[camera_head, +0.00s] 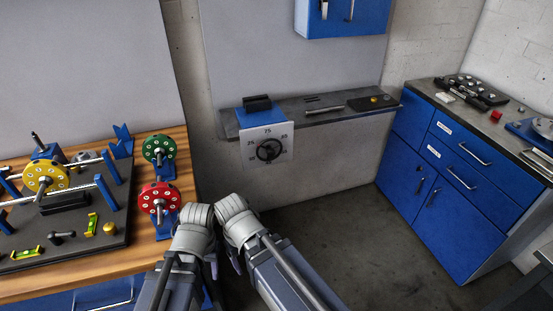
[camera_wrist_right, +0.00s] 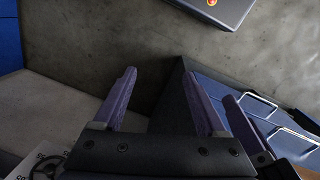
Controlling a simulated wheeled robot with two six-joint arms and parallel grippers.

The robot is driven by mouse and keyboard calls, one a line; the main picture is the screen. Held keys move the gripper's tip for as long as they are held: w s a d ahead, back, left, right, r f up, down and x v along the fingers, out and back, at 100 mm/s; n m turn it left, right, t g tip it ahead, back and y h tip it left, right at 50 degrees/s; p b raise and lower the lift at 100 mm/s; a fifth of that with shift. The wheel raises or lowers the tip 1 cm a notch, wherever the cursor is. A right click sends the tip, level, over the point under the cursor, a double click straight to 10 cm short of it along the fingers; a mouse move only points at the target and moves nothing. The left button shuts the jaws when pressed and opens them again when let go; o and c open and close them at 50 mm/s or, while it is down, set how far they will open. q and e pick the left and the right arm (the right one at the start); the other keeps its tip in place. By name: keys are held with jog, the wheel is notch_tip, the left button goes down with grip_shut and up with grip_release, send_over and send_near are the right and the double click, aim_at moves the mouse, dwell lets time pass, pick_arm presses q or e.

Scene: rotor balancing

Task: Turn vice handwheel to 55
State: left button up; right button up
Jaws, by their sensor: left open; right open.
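The vice (camera_head: 260,118) is a blue block with a black top on the wall shelf. Its white dial plate (camera_head: 281,136) carries numbers including 25 and 75. The black handwheel (camera_head: 269,150) sits on the plate; its exact setting is too small to read. A corner of the plate also shows at lower left in the right wrist view (camera_wrist_right: 42,160). My left gripper (camera_head: 213,266) and right gripper (camera_head: 236,262) are close together in front of and below the vice, apart from the handwheel. The right gripper's fingers are spread and empty in the right wrist view (camera_wrist_right: 159,76). Both are open.
A wooden bench (camera_head: 150,247) at left bears red (camera_head: 150,195), green (camera_head: 153,146) and yellow (camera_head: 45,170) rotor discs. The narrow shelf (camera_head: 330,115) extends right of the vice. Blue cabinets (camera_head: 430,185) stand at right. The floor between is clear.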

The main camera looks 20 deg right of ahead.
notch_tip(320, 180, down, 20)
jog(key=w+b, duration=0.1)
jog(key=b, duration=1.6)
jog(key=w+a+f+m+t+y+b, duration=0.2)
jog(key=w+a+f+m+y+b, duration=0.25)
jog(key=w+f+b, duration=0.3)
jog(key=w+a+r+m+t+y, duration=0.1)
jog(key=w+r+m+t+y, duration=0.1)
jog(key=w+r+m, duration=0.3)
jog(key=w+a+r+m+t+y, duration=0.1)
jog(key=w+m+t+y, duration=0.15)
jog(key=w, duration=0.35)
jog(key=m+t+h, duration=0.7)
jog(key=m+t, duration=0.5)
jog(key=m, duration=1.7)
send_near(271, 154)
jog(key=w, duration=0.1)
jog(key=shift+w+a+r, duration=0.1)
jog(key=shift+w, duration=4.1)
